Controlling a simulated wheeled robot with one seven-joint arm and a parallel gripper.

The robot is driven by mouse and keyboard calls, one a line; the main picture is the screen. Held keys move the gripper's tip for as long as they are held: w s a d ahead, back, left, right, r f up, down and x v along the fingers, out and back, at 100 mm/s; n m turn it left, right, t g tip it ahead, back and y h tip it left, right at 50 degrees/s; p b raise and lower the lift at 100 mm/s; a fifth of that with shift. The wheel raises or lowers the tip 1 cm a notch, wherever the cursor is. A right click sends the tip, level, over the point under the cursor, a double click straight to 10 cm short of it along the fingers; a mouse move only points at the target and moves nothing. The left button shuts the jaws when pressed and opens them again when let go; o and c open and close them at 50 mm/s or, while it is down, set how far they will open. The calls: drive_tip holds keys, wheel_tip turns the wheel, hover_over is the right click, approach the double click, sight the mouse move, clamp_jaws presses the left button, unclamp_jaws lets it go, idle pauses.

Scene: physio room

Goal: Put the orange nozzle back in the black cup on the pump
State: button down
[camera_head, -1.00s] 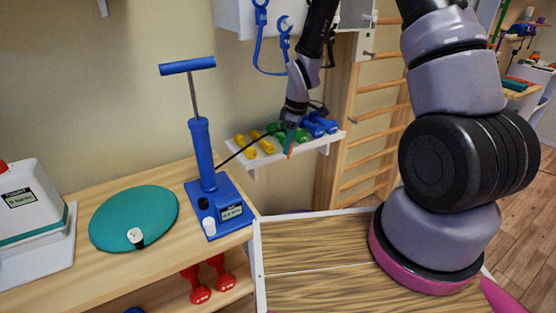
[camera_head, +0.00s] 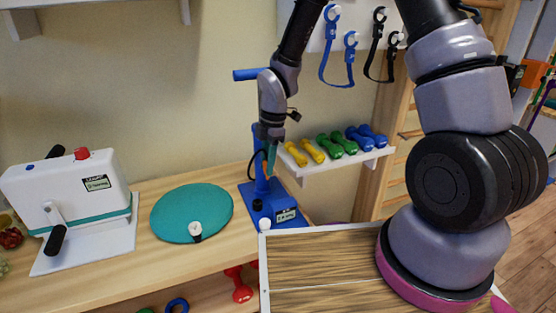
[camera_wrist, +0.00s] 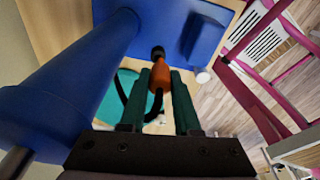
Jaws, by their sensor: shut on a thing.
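The blue pump (camera_head: 262,188) stands upright on the wooden bench, partly hidden behind my arm in the head view. Its black cup (camera_head: 257,204) sits on the base, left of the label. My gripper (camera_head: 271,166) points down above the base, its green fingers in front of the pump column. In the wrist view my gripper (camera_wrist: 160,78) is shut on the orange nozzle (camera_wrist: 160,76), with a black hose running from it. The black cup (camera_wrist: 158,52) appears just beyond the nozzle. I cannot tell whether they touch.
A teal disc (camera_head: 190,210) and a white machine (camera_head: 70,195) are to the left on the bench. A shelf with dumbbells (camera_head: 340,162) is behind, right. A wooden-topped surface (camera_head: 320,262) is in front.

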drive_tip(key=shift+n, duration=0.9)
drive_tip(key=shift+s+a+f, duration=0.2)
drive_tip(key=shift+a+f, duration=0.35)
drive_tip(key=shift+f, duration=0.55)
drive_tip(key=shift+s+a+f, duration=0.25)
drive_tip(key=shift+a+f, duration=0.35)
drive_tip(key=shift+f, duration=0.55)
drive_tip(key=shift+s+a+f, duration=0.2)
drive_tip(key=shift+a+f, duration=0.35)
drive_tip(key=shift+f, duration=0.55)
drive_tip(key=shift+f, duration=1.4)
drive_tip(key=c, duration=0.5)
unclamp_jaws()
drive_tip(key=shift+c, duration=0.2)
drive_tip(key=shift+r, duration=3.5)
